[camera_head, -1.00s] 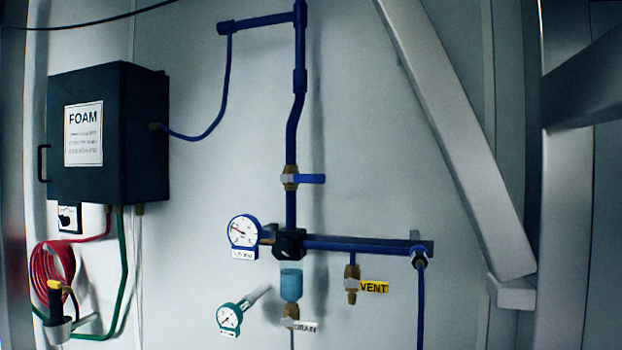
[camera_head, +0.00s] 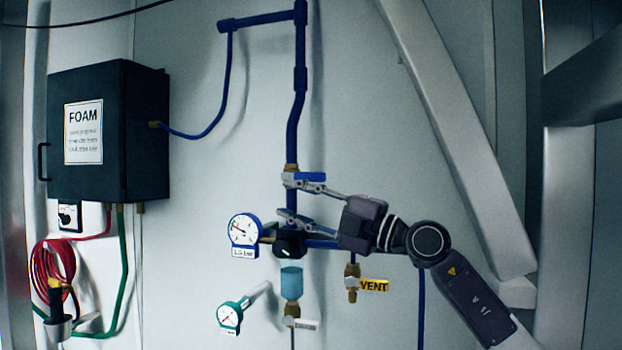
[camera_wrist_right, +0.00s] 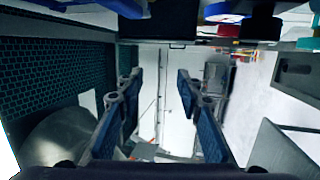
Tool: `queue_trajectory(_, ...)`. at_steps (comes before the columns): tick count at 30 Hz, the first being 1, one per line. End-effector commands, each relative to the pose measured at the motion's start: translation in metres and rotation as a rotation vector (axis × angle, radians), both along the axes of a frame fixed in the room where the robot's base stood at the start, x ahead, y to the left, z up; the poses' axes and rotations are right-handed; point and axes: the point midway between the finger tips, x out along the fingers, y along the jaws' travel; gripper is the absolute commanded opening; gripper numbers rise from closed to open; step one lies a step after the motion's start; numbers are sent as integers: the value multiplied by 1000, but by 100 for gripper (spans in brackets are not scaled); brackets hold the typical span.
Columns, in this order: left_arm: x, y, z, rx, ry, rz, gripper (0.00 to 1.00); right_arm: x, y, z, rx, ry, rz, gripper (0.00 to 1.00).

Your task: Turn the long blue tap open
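The long blue tap (camera_head: 313,177) is on a brass valve on the upright blue pipe, in the head view. Its lever points right, across the pipe, and lies level. My right gripper (camera_head: 290,201) comes in from the right, with its fingers spread one above the other. The upper fingertip is right by the lever and overlaps its lower edge; I cannot tell whether they touch. The lower fingertip is in front of the pipe, just above the black regulator. In the right wrist view, the gripper's two fingers (camera_wrist_right: 160,90) stand apart with nothing between them. My left gripper is not in view.
A white-faced gauge (camera_head: 244,231) and the black regulator (camera_head: 289,244) sit just below the gripper. A brass valve with a yellow VENT tag (camera_head: 374,286) hangs to the right. A black FOAM box (camera_head: 108,135) is at left. A slanted metal beam (camera_head: 450,130) stands at right.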

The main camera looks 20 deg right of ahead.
Motion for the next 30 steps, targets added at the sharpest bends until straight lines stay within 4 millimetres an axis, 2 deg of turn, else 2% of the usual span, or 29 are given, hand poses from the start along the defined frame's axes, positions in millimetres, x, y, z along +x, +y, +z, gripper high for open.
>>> queue_trajectory(1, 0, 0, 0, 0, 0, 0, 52, 2, -19, 15, -52, 14, -39, 33)
queue_trajectory(6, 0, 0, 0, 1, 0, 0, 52, 5, -69, 36, -156, 99, -147, 33)
queue_trajectory(9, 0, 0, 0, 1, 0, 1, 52, 4, -88, 41, -181, 133, -187, 33)
queue_trajectory(11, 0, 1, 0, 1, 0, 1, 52, 4, -94, 43, -187, 145, -200, 33)
queue_trajectory(14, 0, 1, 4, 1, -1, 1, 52, 9, -94, 44, -192, 155, -206, 33)
queue_trajectory(24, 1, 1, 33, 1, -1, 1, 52, 51, -64, 47, -190, 153, -203, 33)
queue_trajectory(30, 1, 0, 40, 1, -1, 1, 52, 66, -55, 44, -191, 151, -204, 33)
